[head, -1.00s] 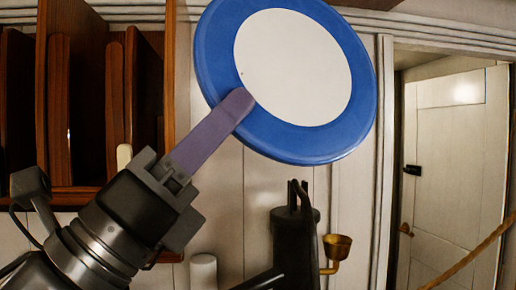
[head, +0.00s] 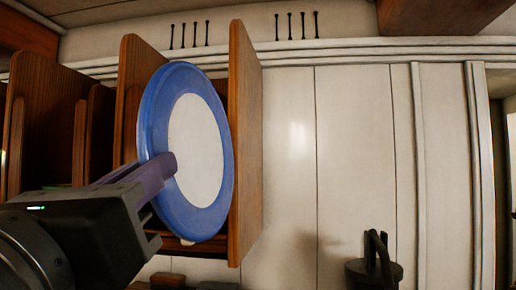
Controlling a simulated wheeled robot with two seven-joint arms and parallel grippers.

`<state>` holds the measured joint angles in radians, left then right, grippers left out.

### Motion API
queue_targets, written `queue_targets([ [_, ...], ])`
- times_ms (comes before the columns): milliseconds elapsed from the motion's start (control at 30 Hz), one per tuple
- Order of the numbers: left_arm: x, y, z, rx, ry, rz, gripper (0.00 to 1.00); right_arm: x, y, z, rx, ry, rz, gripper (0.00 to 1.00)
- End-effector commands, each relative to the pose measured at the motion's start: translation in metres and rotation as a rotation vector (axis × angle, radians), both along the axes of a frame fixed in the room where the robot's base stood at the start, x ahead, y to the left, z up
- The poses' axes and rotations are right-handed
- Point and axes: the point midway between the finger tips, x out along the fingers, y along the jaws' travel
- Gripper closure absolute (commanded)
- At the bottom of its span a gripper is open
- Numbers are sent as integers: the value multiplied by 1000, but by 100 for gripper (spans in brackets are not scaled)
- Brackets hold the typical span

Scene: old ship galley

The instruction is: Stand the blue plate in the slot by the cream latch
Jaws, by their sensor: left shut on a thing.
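The blue plate (head: 216,213), with a white centre, is upright and turned partly edge-on. My left gripper (head: 170,165), with purple fingers, is shut on its left-hand part. The plate is at the rightmost slot of the wooden rack (head: 245,140), between a divider (head: 130,80) and the end board. It overlaps both in the picture; I cannot tell how far in it is. A small cream piece, seemingly the latch (head: 187,242), shows just below the plate's lower edge, mostly hidden. My right gripper is not in view.
More wooden dividers (head: 60,120) stand to the left. A black cylindrical object with a handle (head: 373,268) is at the lower right. The pale wall right of the rack is clear.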

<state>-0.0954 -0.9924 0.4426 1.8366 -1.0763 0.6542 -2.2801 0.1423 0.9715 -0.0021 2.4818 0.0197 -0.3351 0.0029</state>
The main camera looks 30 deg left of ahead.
Motion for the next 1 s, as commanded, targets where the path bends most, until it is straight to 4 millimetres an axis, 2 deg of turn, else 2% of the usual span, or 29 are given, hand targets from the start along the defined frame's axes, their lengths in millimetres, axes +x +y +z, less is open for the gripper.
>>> queue_targets([
  [33,-1,9,-5,7,14,55,100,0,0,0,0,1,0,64],
  [133,-1,17,-13,15,47,115,100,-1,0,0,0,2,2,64],
  [667,1,16,-12,19,64,110,100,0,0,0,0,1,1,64],
  [1000,17,21,-12,20,64,111,100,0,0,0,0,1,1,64],
])
